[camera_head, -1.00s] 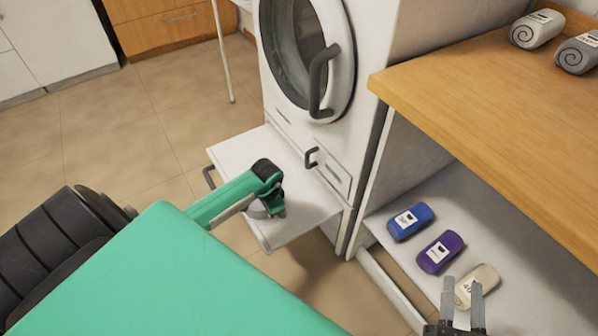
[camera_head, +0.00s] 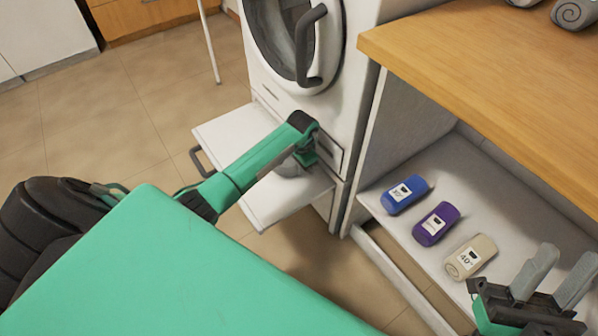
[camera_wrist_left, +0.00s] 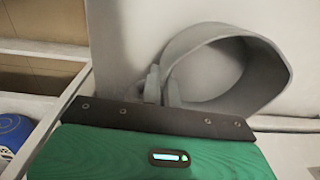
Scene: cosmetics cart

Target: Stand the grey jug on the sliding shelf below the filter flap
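The grey jug (camera_head: 288,169) shows in the head view as a small pale grey shape under my left gripper (camera_head: 303,160). In the left wrist view it is a large grey open rim (camera_wrist_left: 262,60). Both left fingers (camera_wrist_left: 162,88) are close together at the jug's near edge and appear shut on its wall. The white sliding shelf (camera_head: 265,208) is pulled out beneath. I cannot tell whether the jug touches it. The filter flap (camera_head: 331,157) on the machine front is partly hidden by my left gripper. My right gripper (camera_head: 566,256) is open and empty at the lower right.
The white machine's round door (camera_head: 290,40) is above the shelf. Blue (camera_head: 404,194), purple (camera_head: 436,224) and beige (camera_head: 469,257) bottles lie on the low white shelf under the wooden counter (camera_head: 480,75). Tiled floor (camera_head: 110,130) lies open at left.

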